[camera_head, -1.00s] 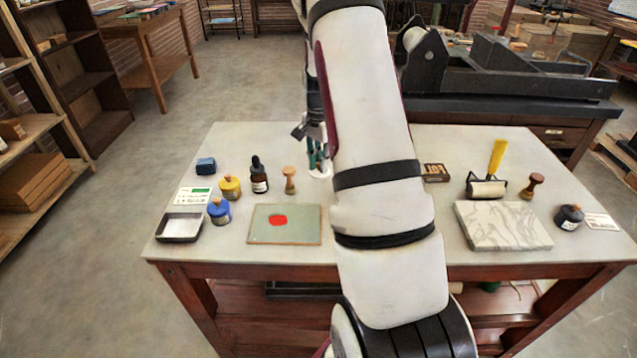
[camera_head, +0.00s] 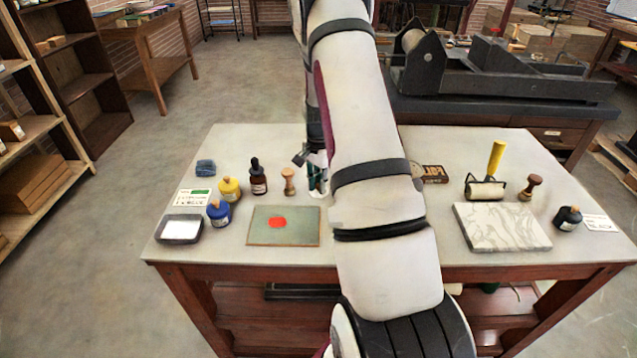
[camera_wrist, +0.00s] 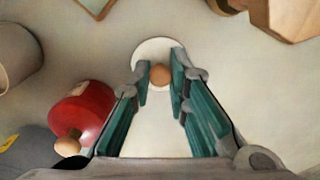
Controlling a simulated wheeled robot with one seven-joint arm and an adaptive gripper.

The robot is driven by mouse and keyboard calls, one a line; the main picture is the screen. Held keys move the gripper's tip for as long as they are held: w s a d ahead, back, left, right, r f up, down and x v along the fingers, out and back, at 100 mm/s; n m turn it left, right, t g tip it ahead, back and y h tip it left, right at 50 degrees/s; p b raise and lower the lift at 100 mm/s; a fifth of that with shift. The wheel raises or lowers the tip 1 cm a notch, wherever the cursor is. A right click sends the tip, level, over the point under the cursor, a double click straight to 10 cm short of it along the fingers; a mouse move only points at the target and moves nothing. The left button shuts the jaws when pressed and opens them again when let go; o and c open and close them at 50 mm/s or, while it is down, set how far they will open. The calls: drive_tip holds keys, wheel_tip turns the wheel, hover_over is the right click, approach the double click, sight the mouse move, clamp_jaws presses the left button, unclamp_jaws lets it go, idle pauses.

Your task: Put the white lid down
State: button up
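The white lid (camera_wrist: 158,47) is a pale disc with a round wooden knob, seen in the wrist view between my fingertips. My gripper (camera_wrist: 161,72) has its teal fingers on either side of the knob and appears closed on it. In the head view my gripper (camera_head: 317,178) is low over the table's middle, partly behind my arm. A sliver of the white lid (camera_head: 316,194) shows under it. I cannot tell whether the lid touches the tabletop.
A red jar (camera_wrist: 88,108) with a wooden knob stands close left of my fingers in the wrist view. A wooden stamp (camera_head: 288,182), dark dropper bottle (camera_head: 258,180) and green plate (camera_head: 262,237) are left of my gripper. A marble slab (camera_head: 500,228) lies right.

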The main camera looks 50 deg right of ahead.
sight(318, 185)
drive_tip(key=o, duration=0.4)
wheel_tip(318, 185, up, 12)
drive_tip(key=s+a+r+n+t, duration=0.15)
drive_tip(key=a+r+n, duration=0.25)
drive_tip(key=a+r, duration=0.45)
drive_tip(key=s+a+r+n, duration=0.35)
drive_tip(key=a+r, duration=0.35)
drive_tip(key=a, duration=0.3)
drive_tip(key=s+a+r+n, duration=0.1)
drive_tip(key=s+a+n, duration=0.2)
drive_tip(key=s+a, duration=0.2)
drive_tip(key=s+a+n+t, duration=0.1)
drive_tip(key=s+a+n, duration=0.3)
drive_tip(key=s, duration=0.3)
drive_tip(key=s+a+r+n+t, duration=0.1)
drive_tip(key=s+a+n, duration=0.3)
drive_tip(key=s+a, duration=0.2)
drive_tip(key=shift+r, duration=0.3)
